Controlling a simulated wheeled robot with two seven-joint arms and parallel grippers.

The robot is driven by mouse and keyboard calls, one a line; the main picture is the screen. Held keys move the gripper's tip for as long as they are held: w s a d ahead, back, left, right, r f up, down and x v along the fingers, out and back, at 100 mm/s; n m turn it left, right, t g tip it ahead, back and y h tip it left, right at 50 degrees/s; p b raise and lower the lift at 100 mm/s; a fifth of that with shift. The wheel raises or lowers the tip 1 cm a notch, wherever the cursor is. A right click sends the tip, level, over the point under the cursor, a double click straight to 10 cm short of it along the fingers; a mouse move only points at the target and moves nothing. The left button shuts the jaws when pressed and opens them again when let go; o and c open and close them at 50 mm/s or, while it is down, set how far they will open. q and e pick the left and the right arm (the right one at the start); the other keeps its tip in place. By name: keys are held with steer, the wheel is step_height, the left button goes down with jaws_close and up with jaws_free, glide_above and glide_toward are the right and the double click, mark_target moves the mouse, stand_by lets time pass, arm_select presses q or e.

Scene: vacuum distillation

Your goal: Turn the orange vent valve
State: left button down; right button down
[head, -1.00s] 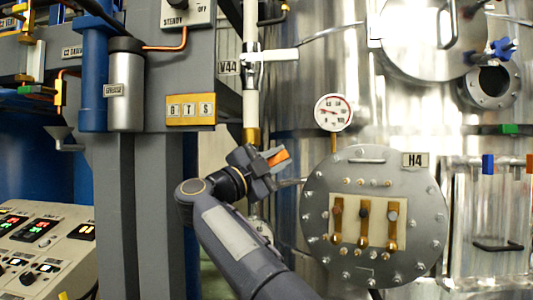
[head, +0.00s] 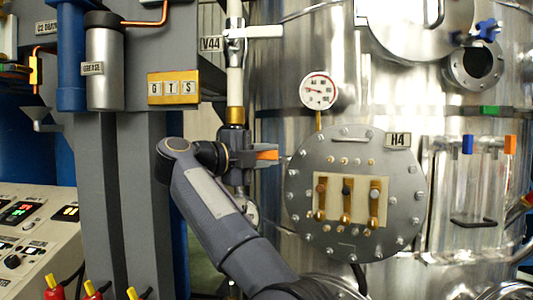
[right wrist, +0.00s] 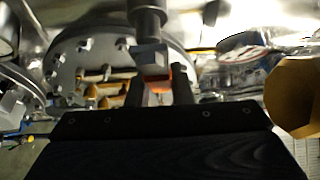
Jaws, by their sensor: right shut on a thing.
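The orange valve handle (head: 266,155) is a small bright bar beside the vertical pipe, left of the round bolted H4 plate in the head view. It lies about level. My right gripper (head: 258,153) is around it and shut on it. In the right wrist view the orange handle (right wrist: 157,85) shows between the two dark fingers of my right gripper (right wrist: 158,92), partly hidden by a grey block in front of it. The valve's body is mostly hidden by my gripper and arm. My left gripper is not in view.
The H4 plate (head: 330,225), with several brass levers, is close right of the gripper. A pressure gauge (head: 319,90) stands above it. The white vertical pipe (head: 234,75) runs down behind my gripper. A grey column (head: 140,200) and a control panel (head: 30,225) are at left.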

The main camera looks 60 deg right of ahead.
steer(key=shift+f, duration=0.15)
steer(key=c, duration=1.3)
jaws_free()
steer(key=shift+a, duration=0.1)
steer(key=v, duration=0.7)
steer(key=shift+w+a+b, duration=0.1)
steer(key=shift+a+b, duration=0.2)
steer(key=shift+b, duration=0.1)
